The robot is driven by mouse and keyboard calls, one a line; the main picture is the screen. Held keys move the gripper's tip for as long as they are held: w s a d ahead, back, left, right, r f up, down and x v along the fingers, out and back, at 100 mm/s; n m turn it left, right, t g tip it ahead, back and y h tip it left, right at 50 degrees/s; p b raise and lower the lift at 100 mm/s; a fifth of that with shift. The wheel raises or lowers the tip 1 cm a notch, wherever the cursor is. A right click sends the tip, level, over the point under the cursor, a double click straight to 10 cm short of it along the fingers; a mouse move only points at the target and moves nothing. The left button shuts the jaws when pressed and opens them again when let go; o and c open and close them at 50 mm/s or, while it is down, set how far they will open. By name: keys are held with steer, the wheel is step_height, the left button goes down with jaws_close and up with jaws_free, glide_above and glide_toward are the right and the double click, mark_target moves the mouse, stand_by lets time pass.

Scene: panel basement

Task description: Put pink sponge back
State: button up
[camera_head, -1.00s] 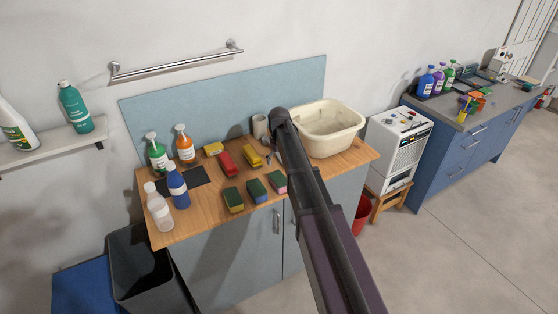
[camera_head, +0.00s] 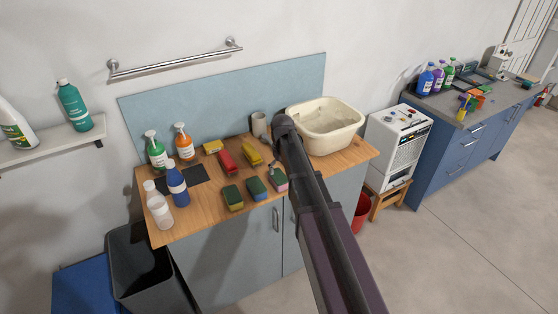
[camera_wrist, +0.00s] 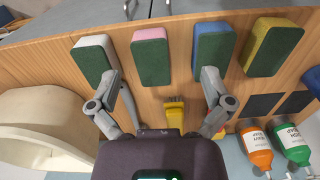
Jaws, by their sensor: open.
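The pink sponge (camera_head: 280,180), with a dark green face, lies on the wooden worktop (camera_head: 205,225) at the right of the front row of sponges. In the wrist view the pink sponge (camera_wrist: 151,58) shows its green face. A blue sponge (camera_wrist: 213,52) and a pale grey sponge (camera_wrist: 96,58) lie on either side of it. My gripper (camera_wrist: 160,76) is open and empty, its fingertips apart near the pink sponge's two neighbours. In the head view my arm hides most of the gripper and the pale sponge.
A cream basin (camera_head: 328,128) stands right of my arm. A yellow-green sponge (camera_head: 233,198), a red item (camera_head: 227,162) and several bottles share the worktop. A grey cup (camera_head: 259,125) stands at the back. A yellow item (camera_wrist: 175,113) lies below the sponges in the wrist view.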

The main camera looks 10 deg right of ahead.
steer(key=s+m, duration=0.2)
steer(key=s, duration=2)
steer(key=shift+s+m, duration=0.3)
steer(key=shift+m, duration=0.1)
steer(key=shift+f+b, duration=0.55)
